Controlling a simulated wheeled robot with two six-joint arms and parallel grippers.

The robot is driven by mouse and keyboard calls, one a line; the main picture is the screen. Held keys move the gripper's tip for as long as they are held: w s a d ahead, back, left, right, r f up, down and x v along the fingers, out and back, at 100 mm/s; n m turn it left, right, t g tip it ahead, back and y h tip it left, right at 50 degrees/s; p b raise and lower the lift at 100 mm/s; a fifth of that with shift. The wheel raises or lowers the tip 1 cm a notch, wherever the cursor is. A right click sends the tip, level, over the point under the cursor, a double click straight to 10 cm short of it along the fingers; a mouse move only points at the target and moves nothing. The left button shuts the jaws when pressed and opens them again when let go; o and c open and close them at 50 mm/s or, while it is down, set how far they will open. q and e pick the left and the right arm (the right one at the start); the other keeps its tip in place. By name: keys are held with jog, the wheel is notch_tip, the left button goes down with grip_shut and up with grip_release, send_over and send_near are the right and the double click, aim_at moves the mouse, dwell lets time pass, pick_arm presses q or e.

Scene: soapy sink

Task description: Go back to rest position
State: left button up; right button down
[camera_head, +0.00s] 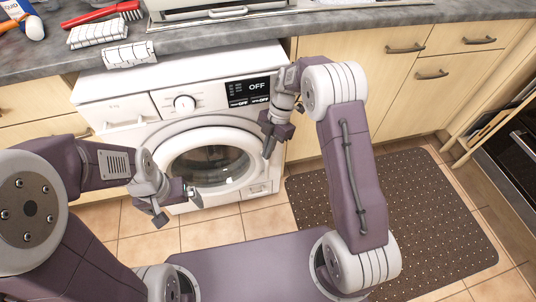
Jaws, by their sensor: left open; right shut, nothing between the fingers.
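My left gripper (179,206) hangs empty in front of the lower left part of the washing machine (120,85), with its fingers apart. My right gripper (270,146) points down in front of the machine's right side, with its fingers together and nothing seen between them. Both arms are bent and raised over my own base. The machine's round door (207,160) looks closed, and its panel reads OFF.
A grey counter (220,34) runs along the back, with striped cloths (98,33), a red brush (103,14) and a bottle (20,14) at its left. Wooden cabinets (410,75) flank the machine. A dark dotted mat (425,220) lies on the tiled floor at right, before an oven (515,145).

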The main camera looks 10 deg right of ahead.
jog(key=s+d+r+m+t+h, duration=0.2)
jog(key=s+d+m, duration=0.2)
jog(key=s+m, duration=0.6)
jog(key=s+d+r+m+t+h, duration=0.15)
jog(key=s+d+m, duration=0.3)
jog(key=m, duration=0.85)
notch_tip(320, 180, up, 29)
jog(key=s+m+p, duration=0.1)
jog(key=p, duration=2.7)
jog(key=shift+s+a+m, duration=0.25)
jog(key=shift+m, duration=0.05)
